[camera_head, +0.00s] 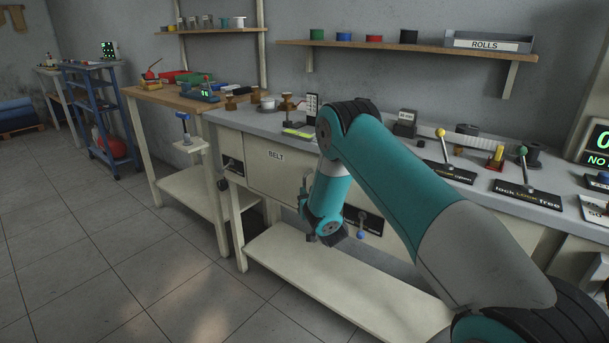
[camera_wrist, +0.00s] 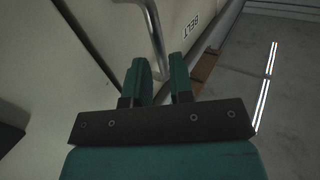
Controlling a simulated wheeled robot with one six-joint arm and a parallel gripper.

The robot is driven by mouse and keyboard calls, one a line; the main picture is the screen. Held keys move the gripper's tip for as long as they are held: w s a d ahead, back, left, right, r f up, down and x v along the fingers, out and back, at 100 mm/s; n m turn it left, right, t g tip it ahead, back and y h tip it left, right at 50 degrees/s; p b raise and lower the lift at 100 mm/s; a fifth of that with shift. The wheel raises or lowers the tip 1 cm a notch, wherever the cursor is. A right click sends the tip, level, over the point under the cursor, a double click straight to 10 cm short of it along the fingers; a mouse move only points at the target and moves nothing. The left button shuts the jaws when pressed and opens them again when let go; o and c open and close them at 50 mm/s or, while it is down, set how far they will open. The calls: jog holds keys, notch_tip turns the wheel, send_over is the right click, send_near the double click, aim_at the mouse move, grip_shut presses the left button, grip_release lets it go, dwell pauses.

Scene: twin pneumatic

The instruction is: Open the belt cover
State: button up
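The belt cover (camera_head: 270,173) is a cream panel marked BELT on the bench front, and it looks closed. In the wrist view the belt cover (camera_wrist: 112,25) fills the upper middle, with its BELT label upside down. Its grey metal bar handle (camera_wrist: 153,35) runs down towards my gripper (camera_wrist: 160,66). The two teal fingers stand apart, with the handle's lower end seen between them. I cannot tell whether either finger touches the bar. In the head view the handle (camera_head: 305,182) is just above my wrist, and my arm hides the cover's right part.
Above the cover is the bench top (camera_head: 262,122) with a yellow-knobbed lever (camera_head: 441,133) and a green-knobbed lever (camera_head: 523,152). A low shelf (camera_head: 300,275) runs below. A small stand with a blue-topped tool (camera_head: 184,124) is to the left. The tiled floor in front is clear.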

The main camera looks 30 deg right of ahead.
jog(key=shift+p+x, duration=1.9)
jog(key=shift+p, duration=1.25)
grip_shut()
